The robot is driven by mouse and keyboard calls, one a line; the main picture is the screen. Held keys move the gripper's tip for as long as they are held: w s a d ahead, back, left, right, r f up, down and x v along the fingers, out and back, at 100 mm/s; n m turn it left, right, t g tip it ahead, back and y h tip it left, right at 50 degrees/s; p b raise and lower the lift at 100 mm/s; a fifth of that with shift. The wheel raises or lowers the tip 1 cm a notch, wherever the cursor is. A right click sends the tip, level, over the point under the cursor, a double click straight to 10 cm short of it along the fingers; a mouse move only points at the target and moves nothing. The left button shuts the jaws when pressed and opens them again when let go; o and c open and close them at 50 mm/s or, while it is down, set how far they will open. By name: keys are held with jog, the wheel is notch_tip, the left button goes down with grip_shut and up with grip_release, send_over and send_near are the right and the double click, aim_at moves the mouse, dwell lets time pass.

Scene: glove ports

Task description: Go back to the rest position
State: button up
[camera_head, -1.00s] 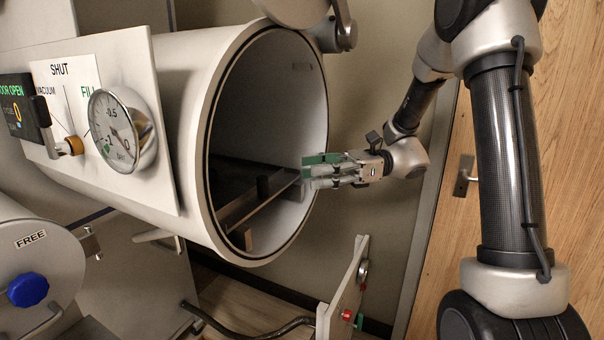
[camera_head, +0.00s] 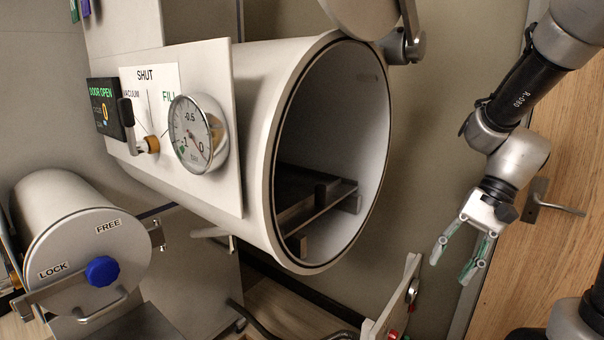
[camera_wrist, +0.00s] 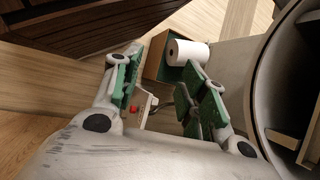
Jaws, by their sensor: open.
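My gripper (camera_head: 455,262) hangs at the right of the head view, apart from the open chamber and pointing down. Its two green-padded fingers are spread with nothing between them. In the wrist view my gripper (camera_wrist: 160,92) also shows its fingers wide apart and empty. The rest position itself is not marked in any view.
The big white chamber (camera_head: 262,130) stands open, with a rail tray (camera_head: 320,205) inside. A wooden door with a handle (camera_head: 550,202) is at the right. A paper roll (camera_wrist: 188,53) shows in the wrist view.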

jog(key=s+d+r+n+t+h, duration=0.6)
jog(key=d+r+t, duration=0.1)
jog(key=r, duration=0.2)
jog(key=shift+d+r+n, duration=0.3)
jog(key=shift+d+r, duration=0.1)
dwell(0.4)
